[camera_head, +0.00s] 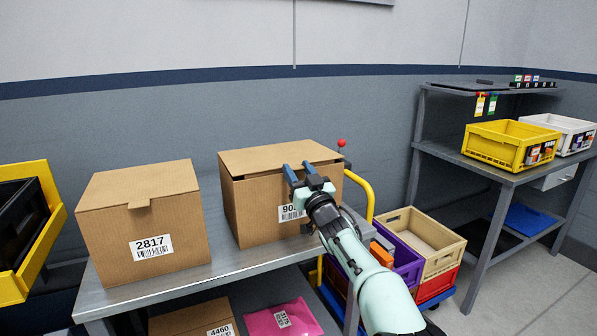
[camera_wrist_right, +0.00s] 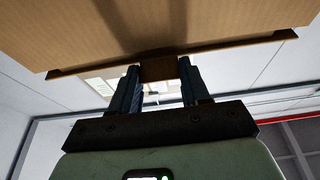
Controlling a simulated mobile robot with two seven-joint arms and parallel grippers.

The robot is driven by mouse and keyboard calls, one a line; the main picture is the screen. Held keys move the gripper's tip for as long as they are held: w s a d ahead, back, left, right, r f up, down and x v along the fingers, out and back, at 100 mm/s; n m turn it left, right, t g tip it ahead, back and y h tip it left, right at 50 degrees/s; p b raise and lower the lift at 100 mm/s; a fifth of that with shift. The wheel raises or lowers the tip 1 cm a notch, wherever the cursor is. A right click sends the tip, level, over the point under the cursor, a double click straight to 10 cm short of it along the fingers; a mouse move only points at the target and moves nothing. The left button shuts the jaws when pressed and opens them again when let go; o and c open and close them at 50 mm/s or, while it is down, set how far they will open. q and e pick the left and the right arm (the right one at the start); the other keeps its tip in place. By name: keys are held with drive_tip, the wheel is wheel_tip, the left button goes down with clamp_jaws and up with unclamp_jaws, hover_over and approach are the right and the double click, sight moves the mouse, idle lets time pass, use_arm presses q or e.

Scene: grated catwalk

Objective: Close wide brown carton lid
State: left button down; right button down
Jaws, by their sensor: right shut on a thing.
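The wide brown carton (camera_head: 256,211) stands on the grey bench, with a label beginning "90" on its front. Its lid (camera_head: 268,155) is lowered nearly flat but tilted, with a dark gap under its front edge. My right gripper (camera_head: 299,172) is at the lid's front edge and partly hides the label. In the right wrist view, the lid's underside (camera_wrist_right: 200,25) fills the top. Its small front tab (camera_wrist_right: 157,69) sits between my fingers, which are shut on it. My left gripper is not in view.
A closed brown carton labelled 2817 (camera_head: 145,220) stands to the left on the same bench (camera_head: 226,262). A pink packet (camera_head: 283,320) and another carton (camera_head: 195,318) lie below. Stacked crates (camera_head: 428,240) and a yellow rail (camera_head: 361,188) are close on the right.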

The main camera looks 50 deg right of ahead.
drive_tip(key=shift+r, duration=0.15)
drive_tip(key=c, duration=0.5)
unclamp_jaws()
drive_tip(key=shift+s, duration=0.1)
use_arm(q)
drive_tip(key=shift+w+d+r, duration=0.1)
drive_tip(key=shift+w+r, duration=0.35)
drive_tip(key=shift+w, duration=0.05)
use_arm(e)
drive_tip(key=v, duration=1.3)
drive_tip(key=shift+s+a, duration=0.1)
drive_tip(key=shift+s, duration=0.05)
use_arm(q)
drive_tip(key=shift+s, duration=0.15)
use_arm(e)
drive_tip(key=shift+f, duration=0.2)
